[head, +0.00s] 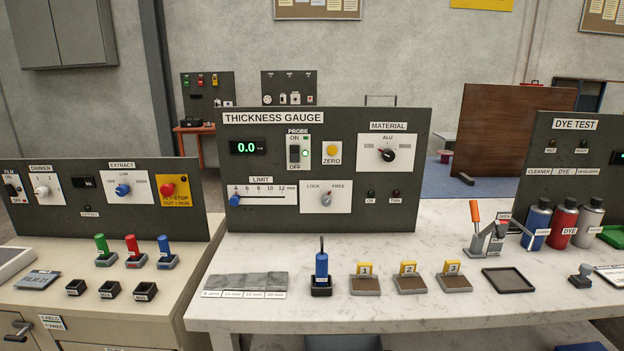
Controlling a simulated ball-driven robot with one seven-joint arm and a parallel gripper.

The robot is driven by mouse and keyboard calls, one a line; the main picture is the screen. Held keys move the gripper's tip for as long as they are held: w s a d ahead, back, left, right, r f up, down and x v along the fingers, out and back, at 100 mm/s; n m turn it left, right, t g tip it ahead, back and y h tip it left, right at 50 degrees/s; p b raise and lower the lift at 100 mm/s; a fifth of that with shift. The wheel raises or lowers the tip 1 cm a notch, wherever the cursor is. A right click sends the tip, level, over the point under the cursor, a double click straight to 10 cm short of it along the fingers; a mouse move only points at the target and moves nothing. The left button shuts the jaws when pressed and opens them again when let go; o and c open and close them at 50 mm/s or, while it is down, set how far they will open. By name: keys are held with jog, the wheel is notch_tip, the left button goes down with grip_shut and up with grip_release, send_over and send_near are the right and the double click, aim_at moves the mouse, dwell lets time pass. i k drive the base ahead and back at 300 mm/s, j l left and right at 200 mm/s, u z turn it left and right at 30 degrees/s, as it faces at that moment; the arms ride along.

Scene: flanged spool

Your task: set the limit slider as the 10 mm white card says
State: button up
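The limit slider has a blue knob (234,200) at the far left of its scale, by the 4 mark. Its white scale plate (264,194) reads from 4 to 12 mm and sits low on the left of the thickness gauge panel (220,150). A grey stepped block (245,280) lies on the white bench below. White cards with small mm lettering run along its front edge; the second from left (233,294) seems to read 10 mm, but the print is tiny. My gripper is not in view.
A LOCK/FREE knob (326,199) is right of the slider. The display (248,147) reads 0.0. A blue-handled probe (321,265) stands upright in its holder before the panel. Several yellow-tagged blocks (408,282) stand right of it. Bare bench (370,240) lies between panel and blocks.

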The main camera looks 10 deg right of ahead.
aim_at(234, 201)
jog(key=i+j, duration=0.35)
jog(key=j, duration=0.15)
jog(key=i+j, duration=0.35)
jog(key=j, duration=0.15)
jog(key=k+j+u, duration=0.05)
